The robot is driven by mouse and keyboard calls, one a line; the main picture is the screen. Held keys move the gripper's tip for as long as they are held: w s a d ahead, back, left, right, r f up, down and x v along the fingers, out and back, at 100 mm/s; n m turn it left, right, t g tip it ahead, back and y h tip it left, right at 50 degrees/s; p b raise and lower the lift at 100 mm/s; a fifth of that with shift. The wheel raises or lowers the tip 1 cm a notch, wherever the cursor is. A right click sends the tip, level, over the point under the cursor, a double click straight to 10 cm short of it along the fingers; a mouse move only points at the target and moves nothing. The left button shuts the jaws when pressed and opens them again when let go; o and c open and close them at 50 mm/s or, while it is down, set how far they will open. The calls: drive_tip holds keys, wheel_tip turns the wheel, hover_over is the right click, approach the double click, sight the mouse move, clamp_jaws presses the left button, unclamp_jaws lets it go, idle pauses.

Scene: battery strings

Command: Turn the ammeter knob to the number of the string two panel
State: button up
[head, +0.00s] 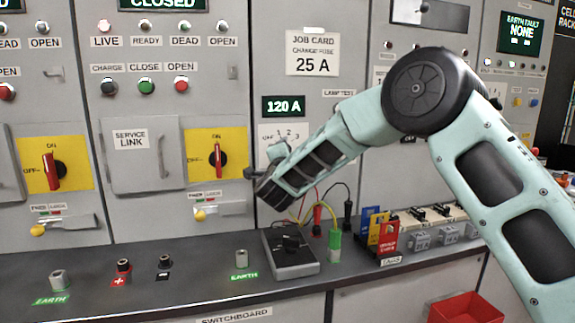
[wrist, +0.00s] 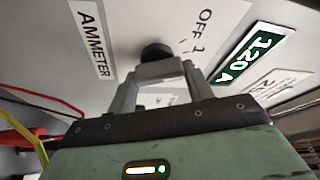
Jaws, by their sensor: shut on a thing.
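The ammeter knob (wrist: 156,52) is a dark round knob on a pale plate with the label AMMETER (wrist: 92,38) and printed marks OFF and 1 in the wrist view. My gripper (wrist: 158,68) is shut on it, with a finger on either side. In the head view my gripper (head: 262,168) covers the knob, and the plate's marks OFF, 1, 2, 3 (head: 284,136) show above it. The knob's pointer is hidden, so its setting cannot be told. The ammeter display (head: 284,106) reads 120 A. No string two label is readable.
A job card (head: 312,53) reads 25 A. Red switch handles (head: 217,160) stand on yellow plates at left. Below my gripper, the bench holds a dark meter box (head: 291,262) with leads, and colored tags (head: 383,236). A red bin (head: 466,308) is low at right.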

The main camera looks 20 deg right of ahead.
drive_tip(key=shift+m+g+y+b, duration=0.15)
drive_tip(key=shift+m+g+b, duration=0.45)
drive_tip(key=shift+m+b, duration=0.85)
drive_tip(key=shift+m+g+y+b, duration=0.15)
drive_tip(key=shift+m+g+b, duration=0.5)
drive_tip(key=shift+m, duration=1.4)
drive_tip(key=o, duration=1)
drive_tip(key=b+v, duration=0.2)
drive_tip(key=v, duration=1.5)
drive_tip(key=shift+s+r, duration=0.1)
drive_tip(key=shift+s, duration=0.1)
drive_tip(key=shift+a, duration=0.1)
